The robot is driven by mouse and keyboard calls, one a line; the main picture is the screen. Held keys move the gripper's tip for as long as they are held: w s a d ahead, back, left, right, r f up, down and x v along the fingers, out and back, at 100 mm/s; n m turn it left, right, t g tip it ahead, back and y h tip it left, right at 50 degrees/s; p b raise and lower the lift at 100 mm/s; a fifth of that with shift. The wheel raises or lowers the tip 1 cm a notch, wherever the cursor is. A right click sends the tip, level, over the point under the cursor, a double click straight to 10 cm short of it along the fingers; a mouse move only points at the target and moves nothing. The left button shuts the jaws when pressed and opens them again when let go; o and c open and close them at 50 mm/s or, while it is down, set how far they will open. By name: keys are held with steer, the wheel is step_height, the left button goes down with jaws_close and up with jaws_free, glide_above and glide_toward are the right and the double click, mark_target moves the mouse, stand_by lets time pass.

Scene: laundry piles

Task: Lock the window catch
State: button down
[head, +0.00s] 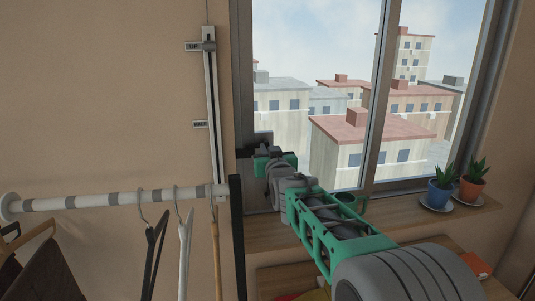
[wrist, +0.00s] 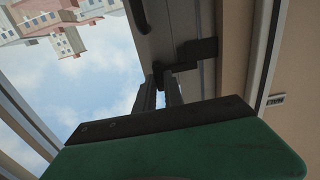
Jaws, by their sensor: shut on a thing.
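The window (head: 374,95) has a grey metal frame. Its dark catch (wrist: 196,50) sits on the frame in the wrist view, with a short lever (wrist: 175,67) reaching out from the block. In the head view a dark part of the catch (head: 263,138) shows at the frame's lower left, just above my gripper (head: 246,153). In the wrist view the two dark fingers of my gripper (wrist: 160,90) are closed around the lever's end. The fingertips partly hide the lever, and I cannot tell whether the catch is locked.
A vertical rail (head: 213,100) with labels runs up the wall left of the window. A clothes rail (head: 110,200) with hangers is at lower left. A blue pot (head: 437,194), an orange pot (head: 470,192) and a green mug (head: 349,204) stand on the sill (head: 405,224).

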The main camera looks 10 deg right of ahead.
steer(key=c, duration=1.4)
jaws_free()
steer(key=shift+c, duration=0.2)
steer(key=shift+s, duration=0.1)
steer(key=s+b, duration=0.2)
steer(key=s, duration=0.5)
steer(key=shift+s+b, duration=0.35)
